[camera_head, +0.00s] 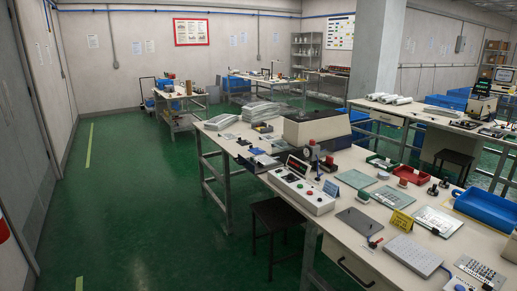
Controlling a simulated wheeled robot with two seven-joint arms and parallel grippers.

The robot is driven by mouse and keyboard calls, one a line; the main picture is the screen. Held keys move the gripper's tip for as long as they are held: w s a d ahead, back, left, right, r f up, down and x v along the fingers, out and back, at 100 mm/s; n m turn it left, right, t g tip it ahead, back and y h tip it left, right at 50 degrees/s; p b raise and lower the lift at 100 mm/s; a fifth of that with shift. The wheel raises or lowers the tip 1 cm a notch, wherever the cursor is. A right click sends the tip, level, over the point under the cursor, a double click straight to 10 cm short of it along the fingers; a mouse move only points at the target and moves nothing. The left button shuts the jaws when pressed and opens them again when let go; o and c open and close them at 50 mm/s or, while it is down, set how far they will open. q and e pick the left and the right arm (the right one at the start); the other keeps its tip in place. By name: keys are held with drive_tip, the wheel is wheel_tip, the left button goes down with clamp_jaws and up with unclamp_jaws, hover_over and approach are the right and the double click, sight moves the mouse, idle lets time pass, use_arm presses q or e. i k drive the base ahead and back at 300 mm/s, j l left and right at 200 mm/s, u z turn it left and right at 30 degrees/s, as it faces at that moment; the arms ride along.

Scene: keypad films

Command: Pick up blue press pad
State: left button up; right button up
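I cannot make out for certain which thing is the blue press pad. Another small blue item (460,287) shows at the bottom edge of the view, partly cut off. A small round grey-blue item (383,175) lies farther back on the bench. Neither of my grippers is in view.
A control box with buttons (303,193), a yellow sign (402,220), a light grey pad (413,255), red trays (411,176) and a blue bin (488,209) crowd the bench. A dark stool (277,216) stands at its left side. Green floor (140,215) on the left is clear.

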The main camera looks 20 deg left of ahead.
sight(256, 151)
drive_tip(key=i+j, duration=0.2)
drive_tip(key=i+j+z, duration=0.15)
drive_tip(key=j, duration=0.3)
drive_tip(key=i+j, duration=0.25)
drive_tip(key=i+j+z, duration=0.15)
drive_tip(key=j, duration=0.25)
drive_tip(key=i+j, duration=0.25)
drive_tip(key=j, duration=0.15)
drive_tip(key=i+j+z, duration=0.1)
drive_tip(key=j, duration=0.25)
drive_tip(key=i, duration=0.05)
